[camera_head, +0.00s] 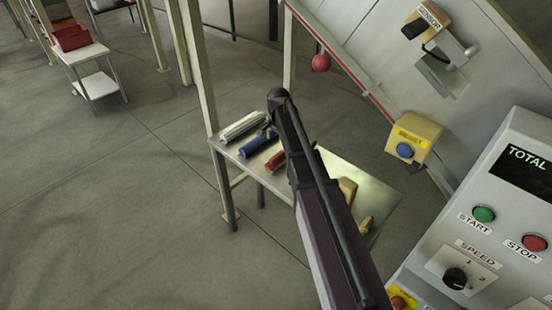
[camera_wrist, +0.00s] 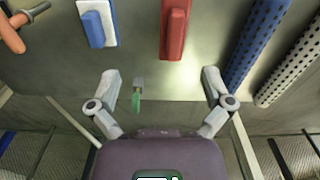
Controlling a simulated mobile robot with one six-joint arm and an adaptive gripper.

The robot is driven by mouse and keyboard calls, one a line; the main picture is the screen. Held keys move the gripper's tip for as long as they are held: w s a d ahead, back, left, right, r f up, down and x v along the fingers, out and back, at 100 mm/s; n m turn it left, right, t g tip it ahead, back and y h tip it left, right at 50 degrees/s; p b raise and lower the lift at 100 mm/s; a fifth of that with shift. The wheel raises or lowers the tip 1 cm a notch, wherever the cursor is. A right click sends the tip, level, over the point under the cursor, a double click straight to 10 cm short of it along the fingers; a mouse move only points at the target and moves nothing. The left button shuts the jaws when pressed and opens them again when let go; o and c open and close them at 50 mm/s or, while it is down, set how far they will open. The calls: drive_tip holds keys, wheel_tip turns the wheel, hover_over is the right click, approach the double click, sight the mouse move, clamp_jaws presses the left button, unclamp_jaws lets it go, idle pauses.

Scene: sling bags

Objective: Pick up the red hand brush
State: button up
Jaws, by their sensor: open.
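The red hand brush (camera_wrist: 175,30) lies on the metal table, at the top middle of the wrist view; its far end is cut off by the picture's edge. In the head view, a red piece (camera_head: 275,161) shows on the table just left of my arm, partly hidden by it. My gripper (camera_wrist: 160,78) is open and empty. Its two fingers are spread wide, short of the brush's near end in the picture, with the brush roughly in line with the gap. The head view does not show the fingers clearly.
The wrist view shows a blue-and-white brush (camera_wrist: 97,22) and an orange tool (camera_wrist: 14,32) left, a small green-handled item (camera_wrist: 136,100) between the fingers, and blue (camera_wrist: 256,45) and grey (camera_wrist: 292,70) perforated rolls right. A control panel (camera_head: 475,250) stands right of the table (camera_head: 350,168).

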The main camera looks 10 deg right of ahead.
sight(277, 155)
drive_tip(key=w, duration=0.1)
drive_tip(key=w+m, duration=0.1)
drive_tip(key=shift+w+r, duration=0.35)
drive_tip(key=shift+r, duration=0.05)
drive_tip(key=shift+f, duration=0.1)
wheel_tip(277, 155, down, 8)
drive_tip(key=b, duration=0.8)
drive_tip(key=shift+f, duration=0.25)
drive_tip(key=shift+f, duration=0.15)
drive_tip(key=shift+w+d+f+b, duration=0.1)
drive_tip(key=shift+d+f+b, duration=0.05)
drive_tip(key=shift+f+b, duration=2.45)
drive_tip(key=shift+r, duration=0.2)
drive_tip(key=c, duration=1.3)
